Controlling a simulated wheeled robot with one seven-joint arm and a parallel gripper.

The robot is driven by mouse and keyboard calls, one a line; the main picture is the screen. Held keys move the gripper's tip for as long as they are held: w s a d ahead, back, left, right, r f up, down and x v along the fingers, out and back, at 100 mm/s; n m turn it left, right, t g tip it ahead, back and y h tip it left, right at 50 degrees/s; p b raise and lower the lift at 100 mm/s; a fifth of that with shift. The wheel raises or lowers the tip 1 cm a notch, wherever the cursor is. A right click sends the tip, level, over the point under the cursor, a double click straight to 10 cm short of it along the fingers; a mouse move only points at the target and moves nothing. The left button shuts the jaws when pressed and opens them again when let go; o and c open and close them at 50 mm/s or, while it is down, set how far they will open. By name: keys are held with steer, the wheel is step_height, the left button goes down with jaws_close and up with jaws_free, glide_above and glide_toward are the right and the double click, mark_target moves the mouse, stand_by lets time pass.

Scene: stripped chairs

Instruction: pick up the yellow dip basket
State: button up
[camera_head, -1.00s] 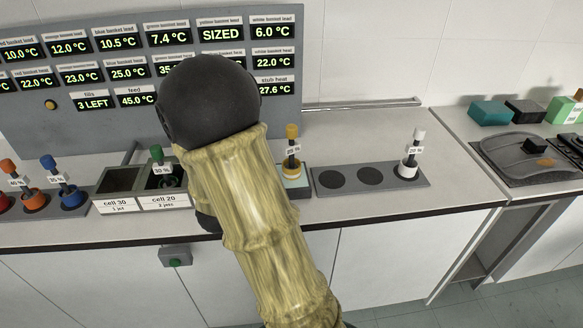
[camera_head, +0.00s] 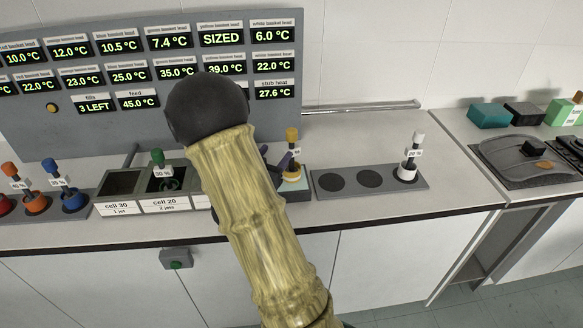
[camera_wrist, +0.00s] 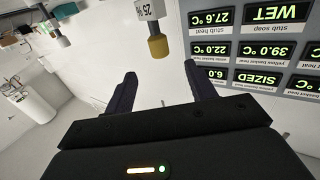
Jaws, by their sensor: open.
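The yellow dip basket (camera_head: 291,174) stands upright in a small pale stand on the counter, partly hidden by my arm and gripper. Its yellow handle knob (camera_head: 292,135) rises above a small label. My gripper (camera_head: 283,161) is just left of its stem, with only dark finger parts showing past my arm. In the wrist view, which is upside down, my gripper (camera_wrist: 161,80) is open with nothing between its fingers. The yellow knob (camera_wrist: 158,46) shows there just beyond the fingertips, between them in the picture. Contact is not visible.
A grey rack (camera_head: 330,193) to the right holds a white-handled basket (camera_head: 408,172) and has empty round slots. Green (camera_head: 158,158), blue (camera_head: 72,197) and orange (camera_head: 35,200) baskets stand left. A display panel (camera_head: 130,110) rises behind. Counter right of the rack is free.

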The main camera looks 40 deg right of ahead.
mark_target(289, 137)
steer(key=p+x, duration=0.2)
steer(key=x, duration=0.5)
steer(key=shift+d+r, duration=0.1)
steer(key=shift+d, duration=0.15)
steer(key=shift+w+d, duration=0.25)
steer(key=shift+d, duration=0.05)
steer(key=p+x, duration=0.1)
steer(key=x, duration=0.1)
steer(key=p+x, duration=0.2)
steer(key=shift+w+d+f, duration=0.1)
steer(key=shift+d+f, duration=0.15)
steer(key=shift+d, duration=0.1)
steer(key=shift+w+d+f, duration=0.1)
steer(key=shift+w+d, duration=0.05)
steer(key=shift+d, duration=0.1)
jaws_close()
